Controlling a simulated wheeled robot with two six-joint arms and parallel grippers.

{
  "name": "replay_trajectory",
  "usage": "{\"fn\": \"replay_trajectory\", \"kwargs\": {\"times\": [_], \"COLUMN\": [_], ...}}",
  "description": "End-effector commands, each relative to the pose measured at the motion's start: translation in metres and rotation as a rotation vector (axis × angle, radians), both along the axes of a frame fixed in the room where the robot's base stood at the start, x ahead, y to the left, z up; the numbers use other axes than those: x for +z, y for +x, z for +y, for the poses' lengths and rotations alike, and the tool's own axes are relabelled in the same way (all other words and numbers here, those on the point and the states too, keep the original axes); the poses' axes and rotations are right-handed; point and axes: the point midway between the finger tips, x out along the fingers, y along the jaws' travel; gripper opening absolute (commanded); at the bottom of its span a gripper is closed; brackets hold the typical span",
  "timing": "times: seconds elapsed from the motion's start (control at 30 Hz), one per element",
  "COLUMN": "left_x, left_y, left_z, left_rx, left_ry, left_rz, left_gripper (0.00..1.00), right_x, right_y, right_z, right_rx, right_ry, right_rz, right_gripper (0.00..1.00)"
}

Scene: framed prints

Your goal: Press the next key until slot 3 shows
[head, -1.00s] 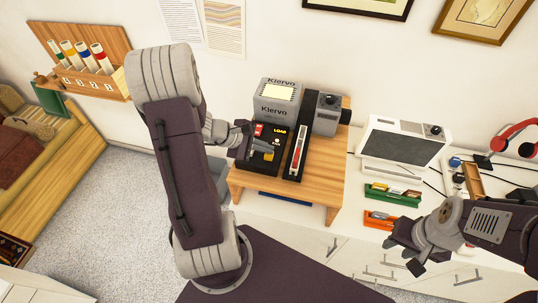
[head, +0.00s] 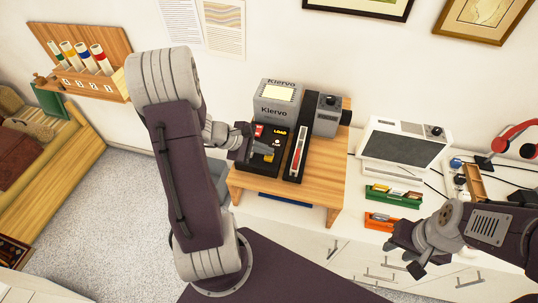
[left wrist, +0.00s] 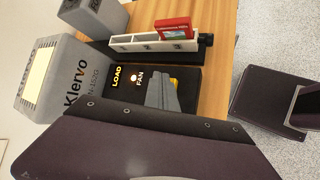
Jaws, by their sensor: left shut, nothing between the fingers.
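The grey Kiervo projector (head: 277,103) stands on a wooden stand, with a black control panel (head: 256,166) in front of it. The panel has a LOAD label (left wrist: 118,77), a lit lamp beside the word FAN, and a yellow key (left wrist: 173,82). My left gripper (head: 266,151) is shut and empty, its tips over the yellow key and partly hiding it; I cannot tell whether they touch. A white slide tray (left wrist: 135,42) beside the panel holds a red slide (left wrist: 174,29). I cannot read a slot number. My right gripper (head: 406,257) looks open and empty, away at the right.
The wooden stand (head: 322,170) has bare room right of the tray. A white device (head: 402,147), a green slide holder (head: 392,196) and an orange holder (head: 381,221) are further right. Red headphones (head: 515,140) stand at the far right.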

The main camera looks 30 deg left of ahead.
Motion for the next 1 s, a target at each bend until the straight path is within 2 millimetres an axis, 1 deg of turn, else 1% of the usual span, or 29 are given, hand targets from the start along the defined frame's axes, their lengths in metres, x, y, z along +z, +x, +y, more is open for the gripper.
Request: {"fn": "replay_trajectory", "kwargs": {"times": [0.87,1.0], "left_x": [-0.011,-0.010], "left_y": [0.000,0.000], "left_z": [0.000,0.000], "left_rx": [-0.001,-0.001], "left_ry": [0.000,0.000], "left_rz": [0.001,0.001], "left_gripper": [0.00,0.00], "right_x": [-0.011,-0.011], "right_y": [0.000,0.000], "right_z": [0.000,0.000], "right_rx": [0.000,0.000], "right_ry": [0.000,0.000], "right_rz": [0.000,0.000], "right_gripper": [0.36,0.36]}}
